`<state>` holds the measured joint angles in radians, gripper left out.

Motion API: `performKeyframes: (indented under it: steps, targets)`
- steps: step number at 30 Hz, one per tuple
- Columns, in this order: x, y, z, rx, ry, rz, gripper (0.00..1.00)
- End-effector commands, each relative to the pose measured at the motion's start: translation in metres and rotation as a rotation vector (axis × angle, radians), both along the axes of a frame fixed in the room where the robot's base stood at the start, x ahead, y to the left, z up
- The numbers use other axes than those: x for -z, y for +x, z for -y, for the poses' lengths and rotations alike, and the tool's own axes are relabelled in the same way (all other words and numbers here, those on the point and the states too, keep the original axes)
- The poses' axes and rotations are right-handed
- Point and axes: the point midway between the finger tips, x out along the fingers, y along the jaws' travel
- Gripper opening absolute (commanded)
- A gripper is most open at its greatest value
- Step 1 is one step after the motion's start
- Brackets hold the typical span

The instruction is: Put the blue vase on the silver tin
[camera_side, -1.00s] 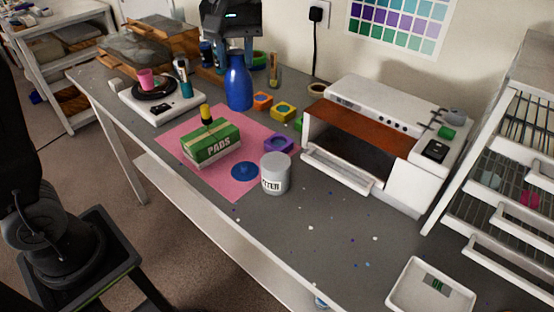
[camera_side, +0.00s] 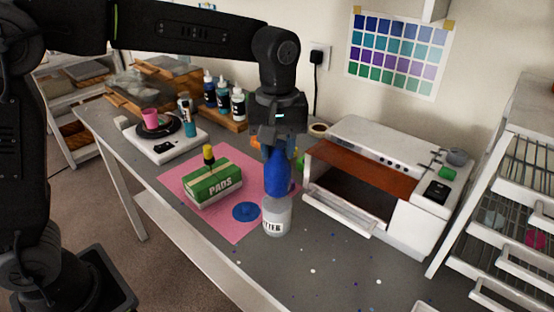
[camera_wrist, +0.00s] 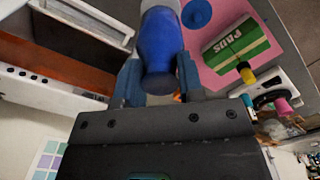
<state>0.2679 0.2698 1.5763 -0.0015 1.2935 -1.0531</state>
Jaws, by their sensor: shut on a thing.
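The blue vase (camera_side: 277,180) is upright in my gripper (camera_side: 280,152), which is shut on its upper part. In the wrist view the vase (camera_wrist: 160,42) sits between the two fingers of my gripper (camera_wrist: 160,72). The silver tin (camera_side: 277,220), with dark lettering on its side, stands on the table right under the vase. The vase's lower end overlaps the tin's top in the side view. I cannot tell whether they touch. In the wrist view the vase hides most of the tin.
A green pads box (camera_side: 212,185) and a blue disc (camera_side: 246,211) lie on the pink mat (camera_side: 232,230), left of the tin. A white oven (camera_side: 375,165) with its door open stands close on the right. The table front right is clear apart from small specks.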

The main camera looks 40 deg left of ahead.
Motion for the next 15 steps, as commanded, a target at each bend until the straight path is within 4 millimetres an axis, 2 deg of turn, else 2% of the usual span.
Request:
performKeyframes:
  steps: [3, 6, 15]
  targets:
    - [0.020, -0.001, 0.000, 0.000, 0.001, -0.004, 0.00]
    - [0.030, 0.000, 0.000, 0.000, 0.001, -0.001, 0.00]
    - [0.033, 0.000, -0.001, 0.000, 0.001, 0.000, 0.00]
